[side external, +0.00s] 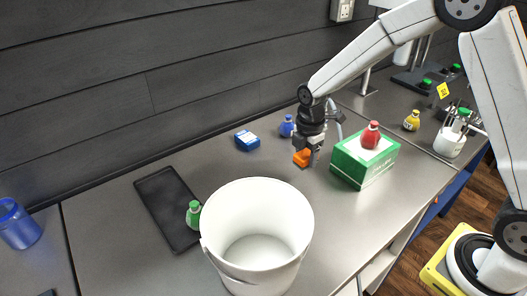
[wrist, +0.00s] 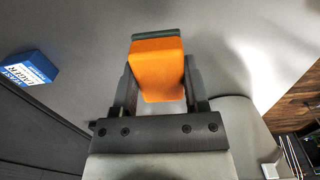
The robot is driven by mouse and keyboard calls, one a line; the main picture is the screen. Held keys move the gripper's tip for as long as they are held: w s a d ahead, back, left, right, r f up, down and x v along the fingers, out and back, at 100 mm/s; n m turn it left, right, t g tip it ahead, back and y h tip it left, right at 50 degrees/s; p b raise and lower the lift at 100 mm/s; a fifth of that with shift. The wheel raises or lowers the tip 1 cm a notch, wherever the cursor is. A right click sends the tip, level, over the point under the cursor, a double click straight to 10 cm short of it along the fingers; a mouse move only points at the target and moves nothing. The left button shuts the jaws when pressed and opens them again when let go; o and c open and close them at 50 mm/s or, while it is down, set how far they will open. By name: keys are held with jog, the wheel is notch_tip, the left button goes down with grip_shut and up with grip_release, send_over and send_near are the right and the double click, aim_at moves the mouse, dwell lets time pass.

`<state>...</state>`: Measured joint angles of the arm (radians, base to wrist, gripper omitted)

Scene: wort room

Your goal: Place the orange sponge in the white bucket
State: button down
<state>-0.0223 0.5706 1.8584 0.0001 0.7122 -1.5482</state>
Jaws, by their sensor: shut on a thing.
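The orange sponge (side external: 302,158) is between the fingers of my gripper (side external: 307,156), which is shut on it near the back of the grey bench. In the wrist view the sponge (wrist: 158,70) fills the space between the two fingers of my gripper (wrist: 158,85). I cannot tell whether the sponge touches the bench. The white bucket (side external: 230,232) stands upright at the front of the bench, left of and nearer than my gripper. Its open top faces the camera and its visible inside is empty.
A green and white box (side external: 350,166) with a red bottle (side external: 370,135) on it is just right of my gripper. A blue bottle (side external: 287,127) and a blue box (side external: 247,140) are behind.

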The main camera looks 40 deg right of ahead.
jog(key=s+r, duration=0.6)
jog(key=s, duration=0.5)
jog(key=shift+r, duration=0.25)
jog(key=shift+d, duration=0.1)
jog(key=a+r, duration=0.5)
jog(key=a, duration=0.6)
jog(key=a+r, duration=0.6)
jog(key=a, duration=0.5)
jog(key=shift+w+a+r, duration=0.15)
jog(key=shift+w+r, duration=0.1)
jog(key=shift+w, duration=0.2)
jog(key=shift+f, duration=0.1)
notch_tip(320, 180, down, 18)
jog(key=shift+r, duration=0.1)
